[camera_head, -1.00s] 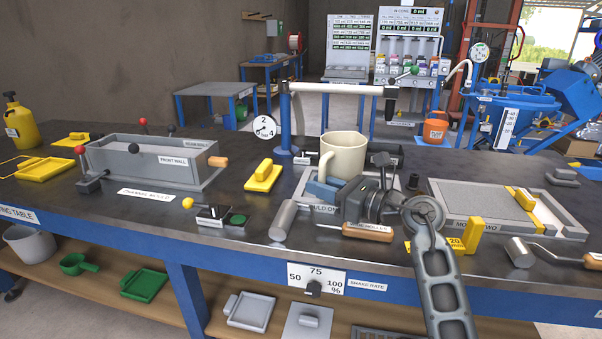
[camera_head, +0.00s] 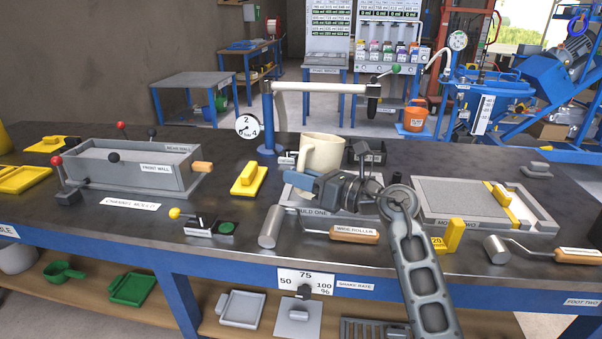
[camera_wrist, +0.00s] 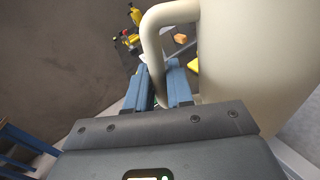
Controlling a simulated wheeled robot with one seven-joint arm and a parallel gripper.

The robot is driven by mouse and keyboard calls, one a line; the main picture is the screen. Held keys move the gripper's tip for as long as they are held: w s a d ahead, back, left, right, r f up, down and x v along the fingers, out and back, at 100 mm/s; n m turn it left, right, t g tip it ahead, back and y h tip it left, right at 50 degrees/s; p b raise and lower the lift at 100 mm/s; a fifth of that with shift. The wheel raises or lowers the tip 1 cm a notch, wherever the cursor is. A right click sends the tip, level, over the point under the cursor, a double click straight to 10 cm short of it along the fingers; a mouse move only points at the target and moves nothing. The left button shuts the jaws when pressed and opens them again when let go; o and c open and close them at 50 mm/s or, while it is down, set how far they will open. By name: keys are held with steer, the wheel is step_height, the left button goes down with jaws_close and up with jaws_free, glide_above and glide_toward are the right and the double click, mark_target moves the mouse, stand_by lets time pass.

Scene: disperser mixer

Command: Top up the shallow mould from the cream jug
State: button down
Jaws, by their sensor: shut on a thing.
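The cream jug (camera_head: 320,150) hangs over the back of the bench's middle, its body near upright or slightly tilted. My gripper (camera_head: 308,184) is shut on its handle, which shows between the blue fingers in the wrist view (camera_wrist: 158,50). Mould one (camera_head: 289,192) is a low grey frame below the jug, largely hidden by the jug and my gripper. Mould two (camera_head: 455,193) is a shallow grey tray to the right with a yellow bar across it. The frames do not show the jug's contents or the fill in mould one.
The deeper channel mould (camera_head: 135,170) stands at left. A yellow float (camera_head: 248,179) lies left of mould one. A blue post with a white horizontal pipe (camera_head: 320,88) rises behind the jug.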

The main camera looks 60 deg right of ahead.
mark_target(308, 146)
steer(key=shift+a+r+m+p, duration=0.2)
steer(key=shift+r+m+p, duration=0.3)
steer(key=shift+r+p, duration=0.3)
steer(key=shift+a+r+m+p, duration=0.15)
steer(key=shift+r+m+p, duration=0.35)
steer(key=shift+r+p, duration=0.2)
steer(key=r+m+p, duration=0.1)
steer(key=m+p, duration=0.1)
steer(key=r+m+p, duration=0.1)
steer(key=p, duration=0.1)
steer(key=shift+d+r+m+p, duration=0.25)
steer(key=shift+d+m+p, duration=0.05)
steer(key=shift+d+m, duration=0.1)
steer(key=shift+f, duration=0.2)
steer(key=shift+d+r+m+p, duration=0.15)
steer(key=shift+r+m+p, duration=0.25)
steer(key=shift+p, duration=0.6)
steer(key=shift+s+d+r+m+p, duration=0.15)
steer(key=shift+d+m+p, duration=0.35)
steer(key=shift+p, duration=0.85)
steer(key=shift+d+r+m+p, duration=0.1)
steer(key=shift+d+m+p, duration=0.05)
steer(key=shift+m+p, duration=0.4)
steer(key=shift+d+m, duration=0.55)
steer(key=shift+m, duration=0.2)
stand_by(1.9)
